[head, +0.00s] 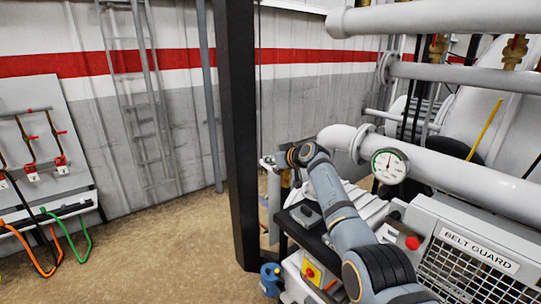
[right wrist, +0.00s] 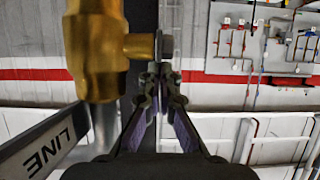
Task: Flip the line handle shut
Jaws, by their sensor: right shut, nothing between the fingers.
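The line handle (right wrist: 45,145) is a flat grey lever lettered "LINE", at the lower left of the right wrist view. The brass valve body (right wrist: 98,50) stands beyond it, with a short brass stub and a grey nut (right wrist: 167,45) on its right. My right gripper (right wrist: 160,75) is shut and empty, its fingertips in front of or just below that nut; I cannot tell whether they touch it. The handle lies left of the fingers, apart from them. In the head view my right arm reaches toward the black post, and its gripper end is small and hard to make out. My left gripper is out of view.
A black post (head: 242,130) stands just left of my right arm's end. A pipe with a pressure gauge (head: 390,166) and a belt guard (head: 480,250) lie to the right. A wall panel with red-handled valves (head: 40,150) is far left. The floor (head: 160,250) between is clear.

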